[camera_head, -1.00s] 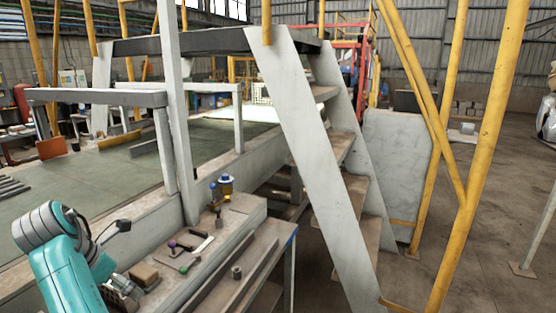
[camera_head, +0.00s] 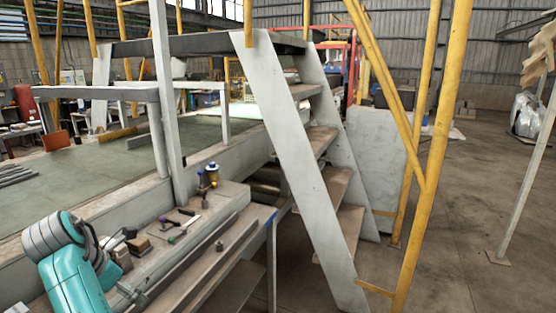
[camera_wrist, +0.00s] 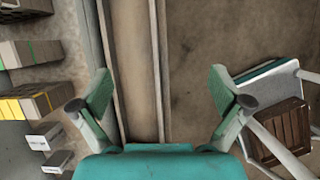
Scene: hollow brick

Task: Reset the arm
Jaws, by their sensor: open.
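My gripper (camera_wrist: 161,92) is open in the wrist view, its two green fingers wide apart with nothing between them. It points down over a long grey-brown ledge (camera_wrist: 138,75). My teal arm shows at the lower left of the head view, beside the workbench (camera_head: 190,245); the gripper itself is not clear there. A small brown block (camera_head: 138,245) and a darker block-like item (camera_head: 121,256) lie on the bench near the arm. I cannot tell if either is the hollow brick. Several boxy blocks (camera_wrist: 38,101) lie left of the fingers, apart from them.
A metal staircase (camera_head: 300,165) with yellow rails (camera_head: 435,150) stands right of the bench. A blue-topped container (camera_head: 211,175) and small tools (camera_head: 180,225) are on the bench. A slatted brown crate (camera_wrist: 278,130) shows at the wrist view's right. Open floor (camera_head: 460,220) lies to the right.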

